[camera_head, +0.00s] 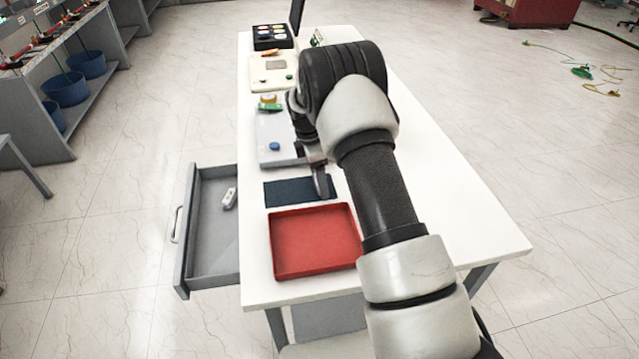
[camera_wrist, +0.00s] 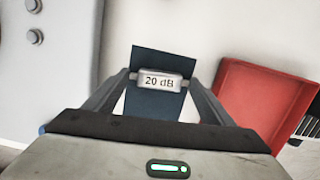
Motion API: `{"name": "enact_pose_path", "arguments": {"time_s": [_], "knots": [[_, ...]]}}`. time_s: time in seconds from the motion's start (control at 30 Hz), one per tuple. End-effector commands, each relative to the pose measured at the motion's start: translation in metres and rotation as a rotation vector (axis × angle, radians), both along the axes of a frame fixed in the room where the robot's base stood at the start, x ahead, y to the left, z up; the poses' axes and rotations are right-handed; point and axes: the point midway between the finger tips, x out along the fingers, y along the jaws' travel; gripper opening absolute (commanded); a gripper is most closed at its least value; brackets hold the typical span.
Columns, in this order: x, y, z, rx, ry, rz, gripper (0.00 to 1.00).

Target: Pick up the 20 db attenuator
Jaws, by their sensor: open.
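The 20 dB attenuator (camera_wrist: 160,80) is a small silver block with dark "20 dB" lettering and a short connector at each end. In the wrist view it appears over the dark blue mat (camera_wrist: 155,60), between the fingers of my open gripper (camera_wrist: 159,92). I cannot tell how far below the fingertips it is, or whether they touch it. In the head view my gripper (camera_head: 320,184) is over the right part of the blue mat (camera_head: 288,193). The attenuator cannot be made out there.
A red tray (camera_head: 313,268) lies just in front of the mat on the white table (camera_head: 450,225). A grey box with a blue knob (camera_head: 274,146) stands behind the mat. An open drawer (camera_head: 205,255) at the left holds a small white object (camera_head: 230,198).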

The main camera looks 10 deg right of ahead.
Motion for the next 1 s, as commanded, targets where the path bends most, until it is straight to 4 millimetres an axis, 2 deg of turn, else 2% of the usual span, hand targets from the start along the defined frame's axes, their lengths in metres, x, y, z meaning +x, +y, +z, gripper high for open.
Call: {"name": "enact_pose_path", "arguments": {"time_s": [0.13,0.4,0.63,0.73,1.0], "knots": [[0.0,0.0,0.0,0.0,-0.001,0.0,0.77],[0.0,0.0,0.001,0.0,-0.001,0.0,0.31],[0.001,0.0,0.002,0.0,-0.002,0.0,0.31],[0.001,0.0,0.01,0.0,-0.004,0.0,0.31],[0.002,0.0,0.061,0.0,-0.005,0.0,0.31]]}}
